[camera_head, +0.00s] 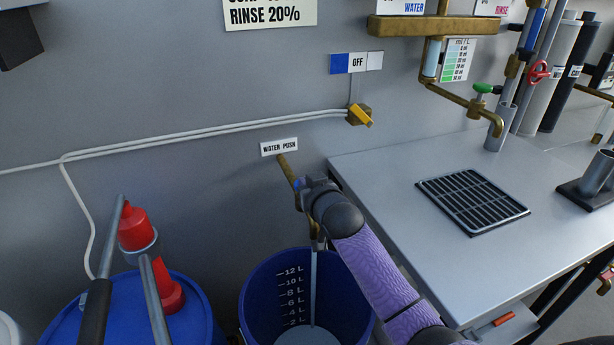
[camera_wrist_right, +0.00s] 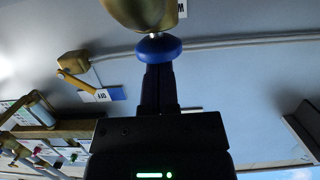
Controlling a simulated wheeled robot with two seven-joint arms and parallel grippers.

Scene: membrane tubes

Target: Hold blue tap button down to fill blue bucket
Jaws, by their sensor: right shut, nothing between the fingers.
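The brass tap (camera_head: 289,172) sticks out of the wall under a "WATER PUSH" label. Its round blue button (camera_wrist_right: 158,48) shows in the right wrist view on the brass tap body (camera_wrist_right: 144,12). My right gripper (camera_wrist_right: 158,68) is shut and empty, its fingertips against the button as far as I can tell. In the head view the gripper (camera_head: 304,185) hides most of the button. A pale stream of water runs from the spout into the blue bucket (camera_head: 257,292). Water (camera_head: 306,336) lies low in the bucket, around or below the lowest marks. My left gripper is not in view.
A blue drum (camera_head: 196,310) with red fittings (camera_head: 136,230) stands left of the bucket. A grey bench (camera_head: 400,190) with a black drain grate (camera_head: 472,200) is to the right. A yellow-handled valve (camera_head: 360,115) and white hoses (camera_head: 200,133) are on the wall.

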